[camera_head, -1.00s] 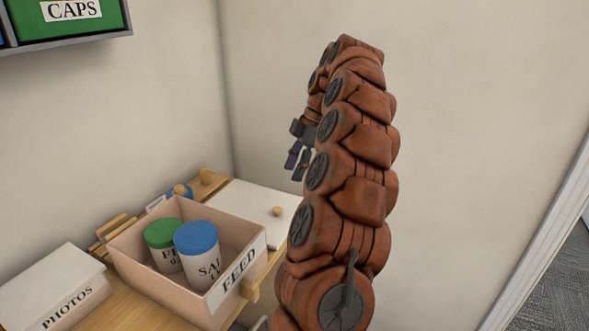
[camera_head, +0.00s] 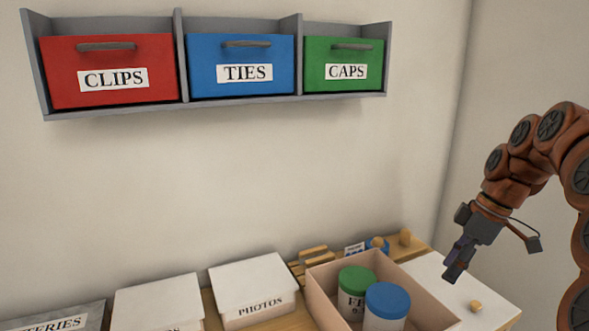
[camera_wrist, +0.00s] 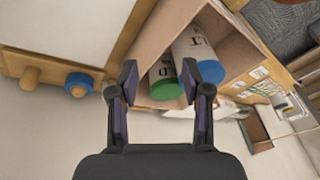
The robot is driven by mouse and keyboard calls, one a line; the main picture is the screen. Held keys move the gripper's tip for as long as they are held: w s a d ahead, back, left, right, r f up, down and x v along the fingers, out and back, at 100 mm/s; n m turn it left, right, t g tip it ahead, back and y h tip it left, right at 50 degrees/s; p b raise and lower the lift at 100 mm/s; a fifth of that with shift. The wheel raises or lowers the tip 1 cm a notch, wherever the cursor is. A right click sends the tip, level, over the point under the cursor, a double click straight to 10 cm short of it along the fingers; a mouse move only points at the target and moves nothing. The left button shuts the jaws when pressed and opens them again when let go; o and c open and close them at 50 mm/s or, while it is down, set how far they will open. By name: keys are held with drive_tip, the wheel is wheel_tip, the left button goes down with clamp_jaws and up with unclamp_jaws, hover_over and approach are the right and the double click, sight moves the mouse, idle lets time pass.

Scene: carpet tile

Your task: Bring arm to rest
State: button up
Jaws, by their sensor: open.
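My gripper (camera_head: 458,262) is at the right of the head view, on my rust-brown arm. The cardboard box (camera_head: 322,283) holds a jar with a green lid (camera_head: 357,280) and a jar with a blue lid (camera_head: 387,300). The same box (camera_wrist: 158,45) and jars show beyond the fingers in the wrist view.
A grey wall shelf (camera_head: 250,105) holds red CLIPS (camera_head: 112,72), blue TIES (camera_head: 240,66) and green CAPS (camera_head: 343,65) bins. White lidded boxes, one labelled PHOTOS (camera_head: 252,283), line the wooden table. A white board with a wooden knob (camera_head: 475,306) lies right of the open box.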

drive_tip(key=s+a+f+m+g+h+p, duration=0.2)
drive_tip(key=s+a+m, duration=0.2)
drive_tip(key=s+a, duration=0.85)
drive_tip(key=s+a+f+m+h, duration=0.1)
drive_tip(key=s+a+f+m, duration=0.1)
drive_tip(key=s, duration=0.5)
drive_tip(key=s+a+f+m+p, duration=0.1)
drive_tip(key=s+a+f+m, duration=0.1)
drive_tip(key=s+f+m, duration=0.3)
drive_tip(key=shift+s+a+f+h, duration=0.2)
drive_tip(key=shift+s+a+h, duration=0.2)
drive_tip(key=shift+s, duration=0.7)
